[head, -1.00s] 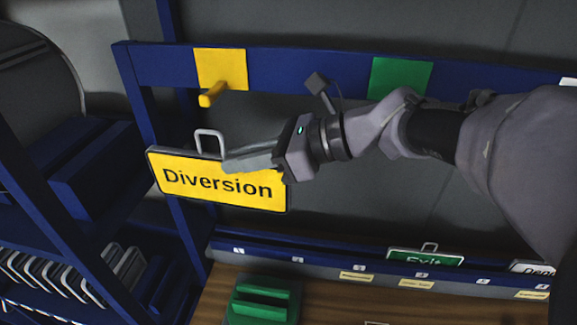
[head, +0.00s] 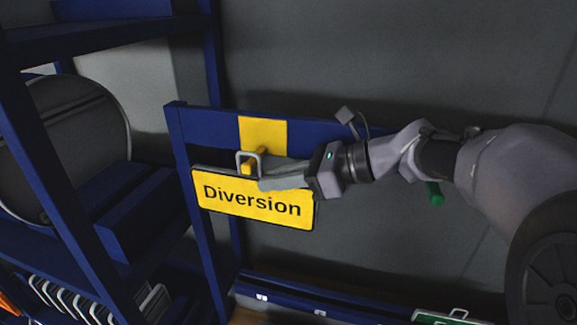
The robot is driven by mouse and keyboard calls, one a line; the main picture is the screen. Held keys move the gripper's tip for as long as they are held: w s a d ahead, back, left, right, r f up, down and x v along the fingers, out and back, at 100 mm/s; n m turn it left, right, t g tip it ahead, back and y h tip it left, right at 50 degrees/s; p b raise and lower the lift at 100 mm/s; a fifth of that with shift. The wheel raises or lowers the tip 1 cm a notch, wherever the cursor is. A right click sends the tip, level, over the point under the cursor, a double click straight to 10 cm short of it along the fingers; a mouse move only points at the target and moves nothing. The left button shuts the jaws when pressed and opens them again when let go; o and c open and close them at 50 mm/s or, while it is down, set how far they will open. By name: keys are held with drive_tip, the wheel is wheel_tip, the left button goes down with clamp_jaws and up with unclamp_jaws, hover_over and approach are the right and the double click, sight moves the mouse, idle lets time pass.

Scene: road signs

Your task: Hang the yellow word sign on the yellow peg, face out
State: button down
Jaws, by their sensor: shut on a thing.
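The yellow word sign (head: 253,203) reads "Diversion" and faces the camera, upright with a slight tilt down to the right. My gripper (head: 268,180) is shut on its upper edge, right of its grey hanging loop (head: 248,160). The yellow peg (head: 249,165) juts from the yellow square (head: 263,133) on the blue rail. In the head view the loop overlaps the peg; I cannot tell whether the peg passes through it or lies behind it.
The blue rail (head: 212,125) runs behind my arm. A green peg (head: 434,193) shows below my arm. A blue shelf unit (head: 75,190) with several white-edged plates stands at left. A green sign (head: 445,317) sits low at right.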

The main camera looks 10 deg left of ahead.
drive_tip(key=shift+w, duration=0.7)
drive_tip(key=shift+f+b, duration=0.45)
drive_tip(key=shift+f, duration=0.4)
drive_tip(key=c, duration=1.3)
unclamp_jaws()
drive_tip(key=shift+d, duration=0.1)
drive_tip(key=b+v, duration=0.1)
drive_tip(key=v, duration=1.6)
drive_tip(key=shift+d, duration=0.15)
